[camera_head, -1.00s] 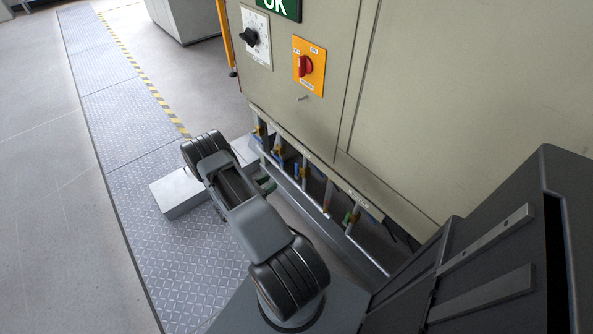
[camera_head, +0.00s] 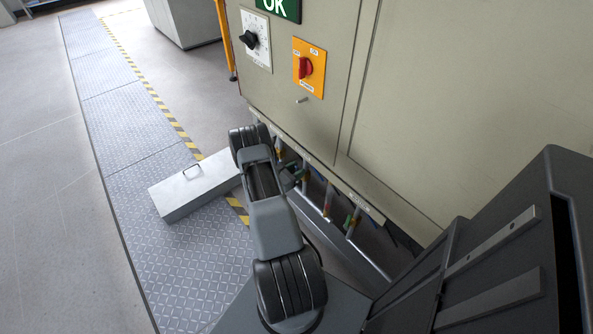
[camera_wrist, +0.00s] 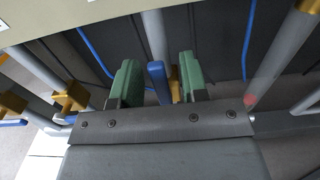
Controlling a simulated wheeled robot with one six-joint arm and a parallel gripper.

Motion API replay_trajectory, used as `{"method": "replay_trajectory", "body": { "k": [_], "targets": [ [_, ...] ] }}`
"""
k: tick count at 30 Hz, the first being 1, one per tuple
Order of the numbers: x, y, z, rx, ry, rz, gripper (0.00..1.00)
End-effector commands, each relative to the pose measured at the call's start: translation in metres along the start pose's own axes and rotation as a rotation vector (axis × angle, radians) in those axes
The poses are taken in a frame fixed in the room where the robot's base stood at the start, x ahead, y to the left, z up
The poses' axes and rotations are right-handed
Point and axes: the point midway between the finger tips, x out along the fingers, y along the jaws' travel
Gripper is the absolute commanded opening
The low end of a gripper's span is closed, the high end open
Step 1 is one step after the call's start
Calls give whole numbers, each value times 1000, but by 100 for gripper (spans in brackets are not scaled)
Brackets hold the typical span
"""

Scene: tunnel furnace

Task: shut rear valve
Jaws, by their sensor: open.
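In the wrist view my gripper (camera_wrist: 156,76) is open, with one green finger on each side of a blue valve lever (camera_wrist: 157,78). The lever stands between the fingers, with gaps showing on both sides. A brass valve body (camera_wrist: 175,90) and a grey pipe (camera_wrist: 156,38) show behind it. To the left are another brass valve (camera_wrist: 70,97) and a blue lever (camera_wrist: 12,123). In the head view my arm covers part of the valve row; a valve with yellow and green parts (camera_head: 351,220) shows at its right. I cannot tell which valve is the rear one.
The beige cabinet (camera_head: 440,110) overhangs the pipes. It carries a red rotary switch (camera_head: 305,68) and a black knob (camera_head: 249,39). A metal box with a handle (camera_head: 190,187) lies on the tread-plate floor (camera_head: 210,265). Blue hoses (camera_wrist: 248,40) hang behind the pipes.

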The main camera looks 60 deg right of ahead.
Motion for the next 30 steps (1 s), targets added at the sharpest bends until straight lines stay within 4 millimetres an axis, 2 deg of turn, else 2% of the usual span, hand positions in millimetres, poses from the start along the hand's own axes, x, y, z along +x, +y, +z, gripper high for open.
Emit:
{"method": "replay_trajectory", "body": {
  "k": [10, 22, 30],
  "targets": [
    [2, 0, 0, 0, 0, 1, 39],
    [2, 0, 0, 0, 0, 0, 1],
    [2, 0, 0, 0, 0, 0, 0]
  ]
}}
